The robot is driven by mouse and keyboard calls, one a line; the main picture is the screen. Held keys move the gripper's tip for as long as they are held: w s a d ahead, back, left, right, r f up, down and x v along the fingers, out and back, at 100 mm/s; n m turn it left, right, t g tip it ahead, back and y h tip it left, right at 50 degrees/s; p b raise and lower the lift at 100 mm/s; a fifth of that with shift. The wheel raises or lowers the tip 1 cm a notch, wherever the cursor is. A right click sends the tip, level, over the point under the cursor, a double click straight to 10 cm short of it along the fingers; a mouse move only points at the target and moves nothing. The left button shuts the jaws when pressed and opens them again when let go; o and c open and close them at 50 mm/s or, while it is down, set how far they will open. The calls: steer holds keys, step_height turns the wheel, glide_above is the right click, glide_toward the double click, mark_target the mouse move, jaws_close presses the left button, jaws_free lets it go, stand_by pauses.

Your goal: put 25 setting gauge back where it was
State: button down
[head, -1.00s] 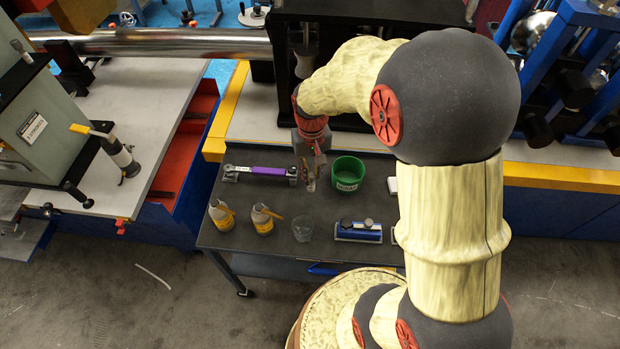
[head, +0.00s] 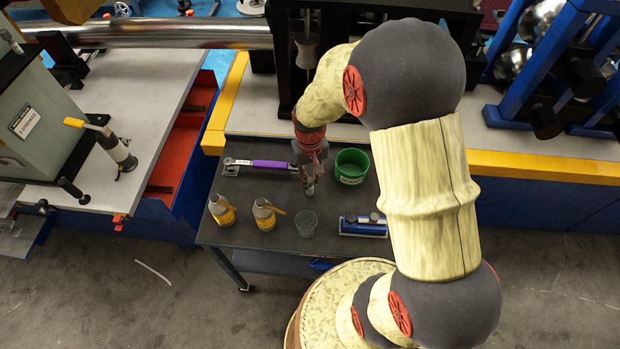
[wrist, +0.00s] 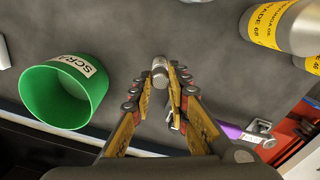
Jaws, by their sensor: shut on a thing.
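My gripper (wrist: 158,98) is shut on a small silver cylinder (wrist: 160,72) with a knurled-looking side, gripped between the fingertips. It looks like a setting gauge, but I can read no number on it. In the head view my gripper (head: 311,188) points down over the dark table, just left of the green cup. The silver cylinder is hard to make out there. I cannot tell whether it touches the table. A blue holder (head: 362,228) with small cylinders on it stands at the front right of the table, partly hidden by my arm.
A green labelled cup (head: 351,167) stands right of my gripper. A purple-handled tool (head: 272,164) lies to the left. Two grey bottles with yellow labels (head: 222,210) and a clear cup (head: 306,223) line the front. The middle of the dark table (head: 265,187) is bare.

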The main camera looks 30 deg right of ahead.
steer(key=shift+f, duration=0.1)
steer(key=c, duration=1.7)
jaws_free()
